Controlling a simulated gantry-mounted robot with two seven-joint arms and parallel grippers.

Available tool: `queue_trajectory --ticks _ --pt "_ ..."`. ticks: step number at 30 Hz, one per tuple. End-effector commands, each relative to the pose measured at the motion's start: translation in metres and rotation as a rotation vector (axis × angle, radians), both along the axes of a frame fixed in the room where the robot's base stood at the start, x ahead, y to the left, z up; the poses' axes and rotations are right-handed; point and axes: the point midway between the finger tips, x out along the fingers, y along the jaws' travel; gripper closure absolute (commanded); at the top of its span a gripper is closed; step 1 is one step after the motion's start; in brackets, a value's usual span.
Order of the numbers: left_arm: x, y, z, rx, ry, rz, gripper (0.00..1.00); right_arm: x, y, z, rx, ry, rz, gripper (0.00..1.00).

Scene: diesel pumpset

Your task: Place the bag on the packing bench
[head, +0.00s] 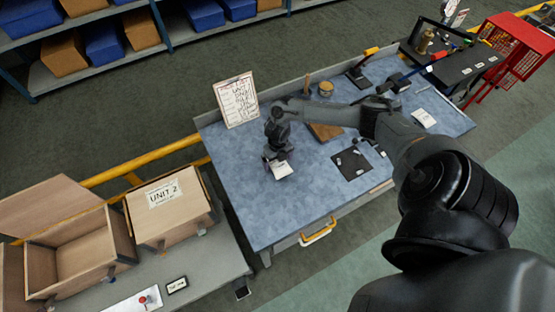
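The packing bench (235,165) has a blue top and fills the middle of the head view. My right arm reaches across it from the right. My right gripper (276,157) points down over the left half of the bench. A small white item (282,170), possibly the bag, shows directly at its fingertips, at or just above the bench top. The fingers are too small and dark to show whether they grip it or whether it touches the bench. My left gripper is not in view.
A clipboard (238,101) stands at the bench's back left. A black mat (352,164) with small parts lies right of the gripper. A wooden box marked UNIT 2 (172,215) and an open box (82,262) stand lower left. The bench's front left is clear.

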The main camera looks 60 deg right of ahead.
Motion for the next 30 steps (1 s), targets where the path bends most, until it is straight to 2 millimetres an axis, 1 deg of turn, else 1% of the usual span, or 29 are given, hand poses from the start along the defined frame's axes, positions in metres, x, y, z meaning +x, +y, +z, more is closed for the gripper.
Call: queue_trajectory --ticks 6,8,11,14,21,24,30 --pt "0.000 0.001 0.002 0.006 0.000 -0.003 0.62 0.000 0.000 0.002 0.000 0.000 0.000 0.01" --pt "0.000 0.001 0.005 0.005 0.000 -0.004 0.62 0.000 0.000 0.005 0.000 0.000 0.000 0.01" --pt "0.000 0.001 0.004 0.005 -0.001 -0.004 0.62 0.001 0.000 0.014 -0.001 -0.003 0.003 0.01" --pt "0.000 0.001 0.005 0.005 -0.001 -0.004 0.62 0.001 -0.001 0.029 -0.001 -0.003 0.003 0.01" --pt "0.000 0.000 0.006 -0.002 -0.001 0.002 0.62 0.001 -0.001 0.074 -0.002 -0.005 0.002 0.01" --pt "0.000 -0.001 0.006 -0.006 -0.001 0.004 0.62 0.001 -0.001 0.090 -0.001 -0.003 0.003 0.01" --pt "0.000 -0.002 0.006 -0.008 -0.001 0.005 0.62 0.001 0.000 0.114 0.000 -0.004 0.001 0.01"
